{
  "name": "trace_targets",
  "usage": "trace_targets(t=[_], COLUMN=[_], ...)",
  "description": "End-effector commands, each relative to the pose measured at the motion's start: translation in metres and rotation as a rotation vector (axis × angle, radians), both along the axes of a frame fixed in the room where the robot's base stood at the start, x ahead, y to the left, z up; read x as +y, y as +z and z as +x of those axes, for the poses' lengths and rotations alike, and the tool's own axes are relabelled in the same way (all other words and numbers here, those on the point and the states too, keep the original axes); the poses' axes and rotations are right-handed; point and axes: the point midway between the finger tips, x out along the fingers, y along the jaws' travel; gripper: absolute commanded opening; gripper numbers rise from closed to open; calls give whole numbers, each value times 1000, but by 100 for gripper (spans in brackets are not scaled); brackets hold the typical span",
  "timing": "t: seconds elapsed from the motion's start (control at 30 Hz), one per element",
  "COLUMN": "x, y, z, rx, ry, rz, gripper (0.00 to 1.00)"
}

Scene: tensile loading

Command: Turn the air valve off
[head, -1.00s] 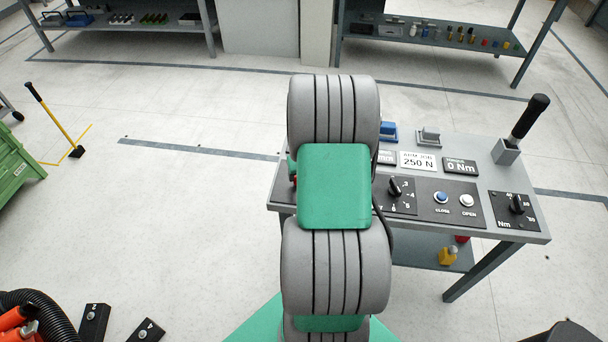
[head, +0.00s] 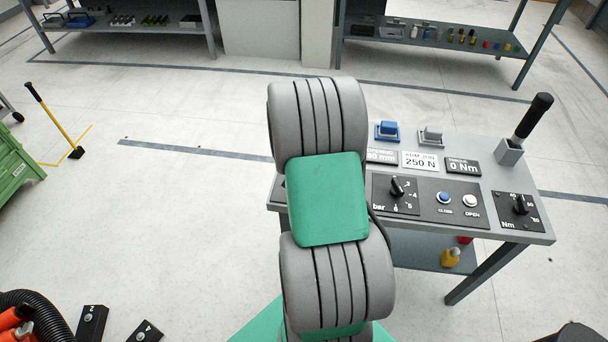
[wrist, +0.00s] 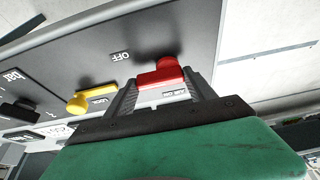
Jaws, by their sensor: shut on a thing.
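In the wrist view, my gripper (wrist: 163,100) is at the panel with its two dark ribbed fingers closed around a red handle (wrist: 160,74). A pale plate with small unreadable print shows between the fingers, below the red part. The dark panel (wrist: 150,35) carries an OFF label (wrist: 120,56) just left of the red handle. Further left is a yellow lever (wrist: 85,100) with a label partly covered by it. Which of the two is the air valve I cannot read. In the head view my arm hides the gripper and this part of the panel.
The console table (head: 530,230) carries a bar knob (head: 397,187), CLOSE (head: 444,197) and OPEN (head: 470,201) buttons, an Nm knob (head: 520,204) and a tall black lever (head: 532,115). Shelves stand behind. A green bin (head: 15,170) is at the left.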

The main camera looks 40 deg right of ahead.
Motion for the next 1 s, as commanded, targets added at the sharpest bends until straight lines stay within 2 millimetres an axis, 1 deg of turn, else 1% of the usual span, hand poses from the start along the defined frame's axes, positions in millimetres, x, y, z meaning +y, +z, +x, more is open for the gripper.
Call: trace_targets(t=[0.17,0.2,0.47,0.67,0.77,0.87,1.0], x=[0,0,0,0,1,6,15], y=[0,0,0,0,5,20,47], z=[0,0,0,0,0,-3,-10], rx=[-1,-1,0,0,-2,-4,-5], ry=[-2,-2,-1,0,0,1,1], rz=[0,0,0,0,-1,-3,-4], gripper=[23,64,85,85,85,85,85])
